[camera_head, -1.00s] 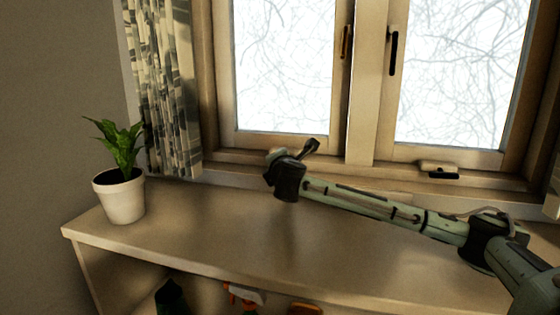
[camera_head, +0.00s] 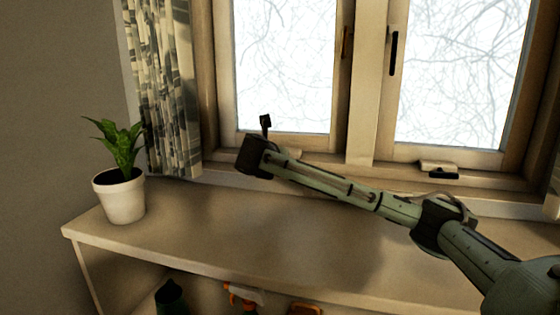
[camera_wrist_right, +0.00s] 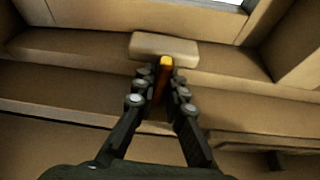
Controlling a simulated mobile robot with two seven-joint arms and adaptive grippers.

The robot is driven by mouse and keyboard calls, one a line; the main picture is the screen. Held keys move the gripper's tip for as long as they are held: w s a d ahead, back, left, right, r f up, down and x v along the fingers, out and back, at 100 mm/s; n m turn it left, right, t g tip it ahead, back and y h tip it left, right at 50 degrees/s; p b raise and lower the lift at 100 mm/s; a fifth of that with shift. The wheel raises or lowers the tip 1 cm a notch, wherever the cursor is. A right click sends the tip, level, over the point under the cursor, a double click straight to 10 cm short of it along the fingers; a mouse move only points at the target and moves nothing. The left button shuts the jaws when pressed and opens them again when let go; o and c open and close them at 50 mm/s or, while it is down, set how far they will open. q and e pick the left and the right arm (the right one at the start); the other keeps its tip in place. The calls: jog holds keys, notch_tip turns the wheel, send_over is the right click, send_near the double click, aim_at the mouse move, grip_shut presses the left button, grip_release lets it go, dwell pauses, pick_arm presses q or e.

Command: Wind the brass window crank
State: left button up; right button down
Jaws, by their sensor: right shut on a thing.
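The brass crank (camera_wrist_right: 165,68) shows in the right wrist view as a short golden bar. It stands in front of a pale housing block (camera_wrist_right: 150,46) on the window's lower frame. My right gripper (camera_wrist_right: 160,90) is shut on the crank, its fingers on both sides of the bar. Part of the bar is hidden between the fingers. In the head view my right arm reaches in from the right to the left window, and my wrist hides the crank. A bit of the pale housing (camera_head: 291,153) shows behind the wrist. My left gripper is out of view.
A potted plant (camera_head: 120,195) stands at the left end of the shelf top (camera_head: 190,225), beside a patterned curtain (camera_head: 168,90). A second pale housing (camera_head: 438,168) with a dark handle sits under the right window. The shelf top is otherwise clear. A spray bottle (camera_head: 243,294) stands below.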

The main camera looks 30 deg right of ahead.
jog(key=n+g+h, duration=0.1)
jog(key=n, duration=0.2)
jog(key=shift+g, duration=0.3)
jog(key=n+g+h, duration=0.1)
jog(key=n+h, duration=0.1)
jog(key=n, duration=0.1)
jog(key=n+g+h, duration=0.1)
jog(key=n, duration=0.2)
jog(key=shift+n+h, duration=1.4)
jog(key=shift+n, duration=0.9)
jog(key=c, duration=1.6)
grip_release()
jog(key=shift+o, duration=0.2)
